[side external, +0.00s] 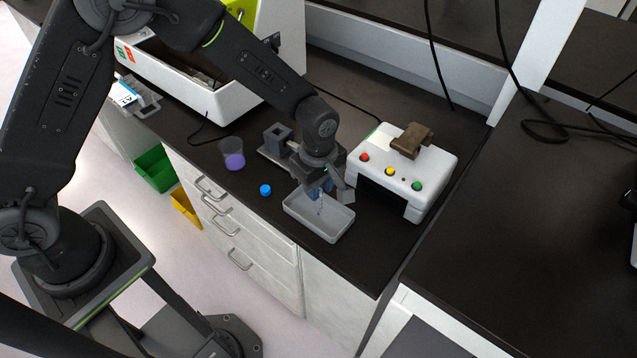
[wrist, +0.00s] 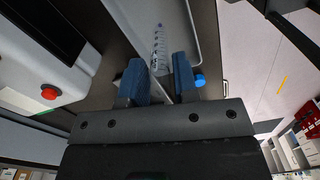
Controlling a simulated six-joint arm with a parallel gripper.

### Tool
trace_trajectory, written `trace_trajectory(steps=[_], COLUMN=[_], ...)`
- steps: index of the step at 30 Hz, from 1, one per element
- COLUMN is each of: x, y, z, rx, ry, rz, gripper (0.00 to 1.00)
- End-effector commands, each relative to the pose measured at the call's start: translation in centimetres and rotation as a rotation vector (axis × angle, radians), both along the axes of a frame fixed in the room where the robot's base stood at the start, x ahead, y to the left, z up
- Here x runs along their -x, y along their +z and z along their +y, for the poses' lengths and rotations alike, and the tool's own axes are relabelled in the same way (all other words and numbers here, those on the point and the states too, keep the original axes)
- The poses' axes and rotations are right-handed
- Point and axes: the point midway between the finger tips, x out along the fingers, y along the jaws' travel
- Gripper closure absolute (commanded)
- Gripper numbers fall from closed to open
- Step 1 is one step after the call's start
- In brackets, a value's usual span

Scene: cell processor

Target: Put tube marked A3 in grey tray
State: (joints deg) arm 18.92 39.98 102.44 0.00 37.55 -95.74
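My gripper (side external: 318,190) is over the grey tray (side external: 330,234), pointing down. The wrist view shows its two blue fingers (wrist: 160,75) apart, with gaps beside the tube. A clear graduated tube (side external: 320,207) is just below the fingers, inside the tray's outline. In the wrist view the tube (wrist: 158,48) extends away beyond the fingertips and the tray (wrist: 188,22) lies behind it. I cannot tell whether the tube touches the tray floor. No A3 mark is readable. A blue cap (side external: 265,190) lies on the bench left of the tray.
A white device with red, yellow and green buttons (side external: 402,178) stands right of the tray, with a brown block (side external: 411,141) on top. A purple-filled cup (side external: 233,155) and a grey holder (side external: 277,138) stand left and behind. The bench's front edge is close to the tray.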

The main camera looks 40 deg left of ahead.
Motion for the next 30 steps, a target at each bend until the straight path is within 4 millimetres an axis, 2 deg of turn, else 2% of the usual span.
trace_trajectory(steps=[1, 5, 14, 17, 30], x=[0.0, 0.0, 0.0, -0.1, 0.0], y=[0.0, 0.0, 0.4, 1.6, 10.2], z=[0.0, 0.0, 0.0, 0.0, 0.0], rx=[0.000, 0.000, 0.000, 0.001, 0.001], ry=[0.000, 0.000, 0.000, 0.000, 0.000], rz=[0.000, 0.000, -0.001, -0.004, -0.003], gripper=[0.68, 0.57, 0.57, 0.57, 0.57])
